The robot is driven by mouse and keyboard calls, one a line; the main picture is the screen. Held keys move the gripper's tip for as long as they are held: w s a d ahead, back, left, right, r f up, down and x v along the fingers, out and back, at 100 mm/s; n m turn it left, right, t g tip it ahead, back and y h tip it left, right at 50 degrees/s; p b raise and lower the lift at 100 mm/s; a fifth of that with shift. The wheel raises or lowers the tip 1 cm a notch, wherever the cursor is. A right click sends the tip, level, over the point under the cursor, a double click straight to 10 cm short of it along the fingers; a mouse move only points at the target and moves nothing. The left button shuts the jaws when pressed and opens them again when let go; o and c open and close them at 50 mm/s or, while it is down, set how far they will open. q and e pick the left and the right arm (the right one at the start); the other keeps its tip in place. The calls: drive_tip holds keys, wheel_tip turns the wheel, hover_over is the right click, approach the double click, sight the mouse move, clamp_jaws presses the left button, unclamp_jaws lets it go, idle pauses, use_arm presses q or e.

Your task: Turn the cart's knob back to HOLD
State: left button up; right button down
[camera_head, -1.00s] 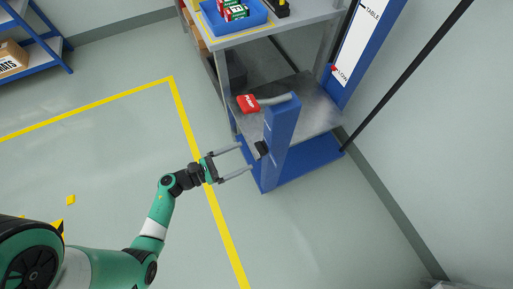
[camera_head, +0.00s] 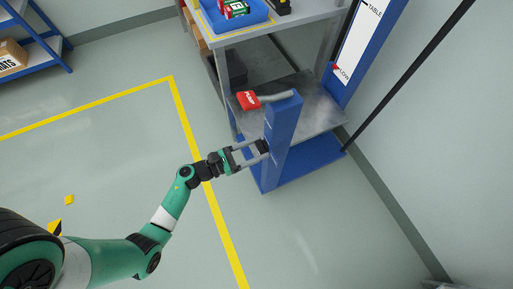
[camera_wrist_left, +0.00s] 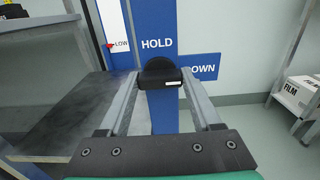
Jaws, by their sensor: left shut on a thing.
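The black knob (camera_wrist_left: 160,72) sits on the front face of the cart's blue post (camera_head: 284,135). A small white mark shows on the knob's lower right in the wrist view. A HOLD label (camera_wrist_left: 157,43) is straight above the knob, and a DOWN label (camera_wrist_left: 201,68) is to its right. My left gripper (camera_head: 259,150) reaches the post from the left. Its two fingers lie on either side of the knob and are shut on it; the wrist view shows the gripper too (camera_wrist_left: 159,76). My right gripper is out of view.
A red PUSH pad (camera_head: 249,101) is beside the post top, over the grey metal platform (camera_head: 315,112). A bench with a blue bin (camera_head: 243,22) stands behind. A white LOW/TABLE scale (camera_head: 355,45) is on the tall blue column.

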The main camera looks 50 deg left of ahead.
use_arm(q)
drive_tip(key=c, duration=0.3)
drive_tip(key=shift+c, duration=0.2)
drive_tip(key=shift+n, duration=0.4)
drive_tip(key=shift+n+p, duration=3.5)
drive_tip(key=shift+n, duration=5.1)
drive_tip(key=o, duration=1.4)
